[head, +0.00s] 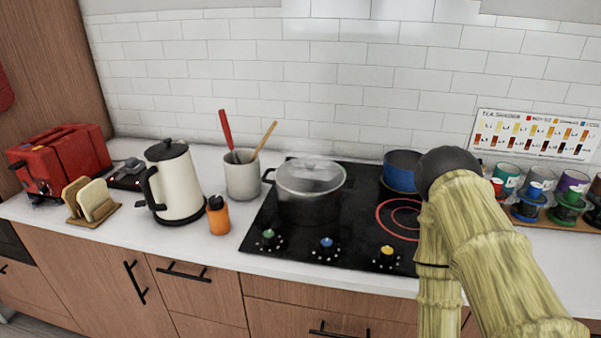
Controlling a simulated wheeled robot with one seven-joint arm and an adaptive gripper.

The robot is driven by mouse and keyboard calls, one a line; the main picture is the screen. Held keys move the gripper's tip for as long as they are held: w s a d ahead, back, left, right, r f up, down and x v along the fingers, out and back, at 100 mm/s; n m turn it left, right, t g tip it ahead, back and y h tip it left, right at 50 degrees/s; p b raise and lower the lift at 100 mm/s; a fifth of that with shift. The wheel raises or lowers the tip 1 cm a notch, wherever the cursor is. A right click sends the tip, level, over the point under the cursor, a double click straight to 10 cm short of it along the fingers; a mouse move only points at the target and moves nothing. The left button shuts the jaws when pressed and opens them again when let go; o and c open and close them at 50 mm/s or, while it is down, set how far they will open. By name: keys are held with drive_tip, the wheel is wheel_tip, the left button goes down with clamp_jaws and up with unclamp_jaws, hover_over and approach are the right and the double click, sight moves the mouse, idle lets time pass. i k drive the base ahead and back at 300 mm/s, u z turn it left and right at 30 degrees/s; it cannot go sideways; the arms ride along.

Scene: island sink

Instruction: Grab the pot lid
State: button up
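The pot lid (322,174) looks like clear glass with a pale rim. The pot stands at the back left of the black cooktop (345,236). My arm comes in from the lower right, bends at a dark round joint, and drops out of the bottom of the picture. My gripper is not in view, so its state and its distance from the lid do not show.
A blue pot (401,171) stands at the back right of the cooktop, partly behind my arm. An orange bottle (217,215), a cream kettle (174,184) and a utensil crock (242,177) stand left of the cooktop. Several cups (506,179) stand at the right.

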sight(284, 179)
drive_tip(key=u, duration=2)
drive_tip(key=k, duration=1.2)
drive_tip(key=z, duration=0.65)
